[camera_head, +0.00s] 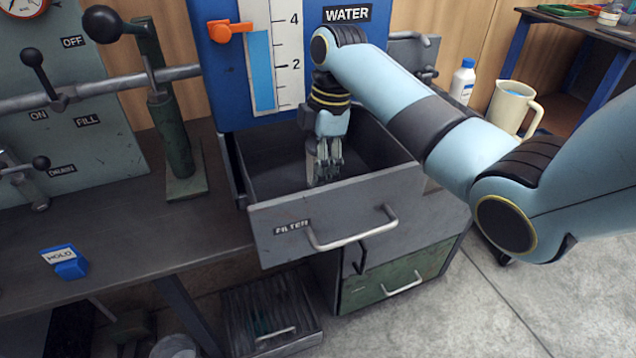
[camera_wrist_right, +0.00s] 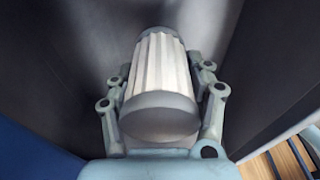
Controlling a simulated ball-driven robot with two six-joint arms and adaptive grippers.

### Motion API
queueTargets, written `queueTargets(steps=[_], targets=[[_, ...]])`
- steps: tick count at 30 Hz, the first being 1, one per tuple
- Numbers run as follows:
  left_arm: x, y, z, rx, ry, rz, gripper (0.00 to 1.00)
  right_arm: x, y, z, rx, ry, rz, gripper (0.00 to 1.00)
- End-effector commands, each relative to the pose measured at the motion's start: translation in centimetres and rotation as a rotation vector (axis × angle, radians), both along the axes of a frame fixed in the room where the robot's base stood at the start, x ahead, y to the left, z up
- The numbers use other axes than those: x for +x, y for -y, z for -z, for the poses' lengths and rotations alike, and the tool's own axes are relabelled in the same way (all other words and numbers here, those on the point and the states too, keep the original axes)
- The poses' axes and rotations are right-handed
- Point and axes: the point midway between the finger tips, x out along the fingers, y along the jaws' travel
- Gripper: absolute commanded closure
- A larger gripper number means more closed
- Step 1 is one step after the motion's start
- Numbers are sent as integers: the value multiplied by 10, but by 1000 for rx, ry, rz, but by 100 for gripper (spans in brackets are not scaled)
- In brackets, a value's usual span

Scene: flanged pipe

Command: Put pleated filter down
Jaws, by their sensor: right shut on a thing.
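The pleated filter (camera_wrist_right: 160,72) is a white pleated cylinder with grey end caps. In the right wrist view it sits between the fingers of my right gripper (camera_wrist_right: 160,85), which is shut on it. In the head view my right gripper (camera_head: 325,172) points down inside the open drawer labelled FILTER (camera_head: 335,210). In that view the filter is mostly hidden by the fingers and wrist. I cannot tell whether its lower end touches the drawer floor. My left gripper is not in view.
A blue tank panel with a WATER gauge (camera_head: 275,70) stands behind the drawer. A workbench (camera_head: 120,230) with a blue HOLD block (camera_head: 68,262) is at left. A green drawer (camera_head: 395,280) is below. A jug (camera_head: 514,108) and white bottle (camera_head: 462,82) stand at right.

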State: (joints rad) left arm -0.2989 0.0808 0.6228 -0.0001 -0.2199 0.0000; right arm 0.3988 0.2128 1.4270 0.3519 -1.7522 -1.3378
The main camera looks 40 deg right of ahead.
Motion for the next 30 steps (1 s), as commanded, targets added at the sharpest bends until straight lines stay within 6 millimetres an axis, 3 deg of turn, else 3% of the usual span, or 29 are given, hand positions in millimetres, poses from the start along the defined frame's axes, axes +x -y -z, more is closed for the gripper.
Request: queueTargets(steps=[7, 18, 19, 24, 30], targets=[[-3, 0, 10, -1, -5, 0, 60, -1, 0, 35, 0, -2, 0, 88], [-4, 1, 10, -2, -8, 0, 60, 0, 0, 39, 0, -1, 0, 88], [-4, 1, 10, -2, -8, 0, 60, 0, 0, 38, 0, -1, 0, 44], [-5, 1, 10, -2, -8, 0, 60, 0, 0, 38, 0, -1, 0, 24], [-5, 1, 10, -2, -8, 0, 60, 0, 0, 38, 0, -1, 0, 24]])
